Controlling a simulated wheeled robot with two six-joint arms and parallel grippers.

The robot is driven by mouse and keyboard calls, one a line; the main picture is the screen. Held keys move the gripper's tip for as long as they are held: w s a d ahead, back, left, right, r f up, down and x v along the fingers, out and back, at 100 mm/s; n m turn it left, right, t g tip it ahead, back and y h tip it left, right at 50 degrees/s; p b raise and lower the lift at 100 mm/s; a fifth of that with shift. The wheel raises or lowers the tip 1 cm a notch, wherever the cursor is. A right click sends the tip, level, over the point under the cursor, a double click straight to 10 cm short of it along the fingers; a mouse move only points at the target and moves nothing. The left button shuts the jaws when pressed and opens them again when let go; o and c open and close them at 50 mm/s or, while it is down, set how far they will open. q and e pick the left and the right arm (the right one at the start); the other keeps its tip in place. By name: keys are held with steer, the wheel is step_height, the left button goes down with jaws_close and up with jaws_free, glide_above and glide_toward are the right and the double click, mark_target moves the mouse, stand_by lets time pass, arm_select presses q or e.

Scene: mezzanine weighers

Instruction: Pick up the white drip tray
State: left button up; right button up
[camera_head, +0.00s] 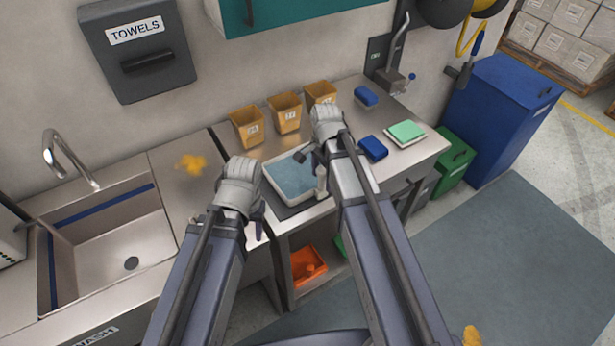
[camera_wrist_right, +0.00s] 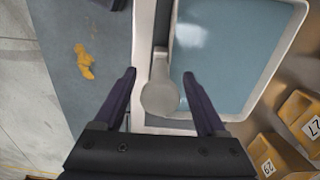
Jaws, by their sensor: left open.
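The white drip tray (camera_head: 271,184) sits on the steel counter in front of the tan bins, with a shiny blue-grey inside. In the right wrist view its white rim (camera_wrist_right: 266,84) surrounds the blue surface, and a white handle-like piece with a round end (camera_wrist_right: 160,96) lies along one side. My right gripper (camera_head: 318,168) is at the tray's right side. In the wrist view its fingers (camera_wrist_right: 160,76) are apart, one on each side of the round end, with gaps visible. My left gripper (camera_head: 259,218) is open at the tray's left front corner; its fingertips are partly hidden.
Tan bins (camera_head: 246,128) stand behind the tray. A blue block (camera_head: 373,148) and a green-topped pad (camera_head: 405,133) lie to the right. A sink (camera_head: 110,235) is at the left. A yellow splotch (camera_head: 192,163) marks the counter. An orange bin (camera_head: 306,264) sits below.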

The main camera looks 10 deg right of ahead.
jaws_close()
stand_by(0.3)
stand_by(0.9)
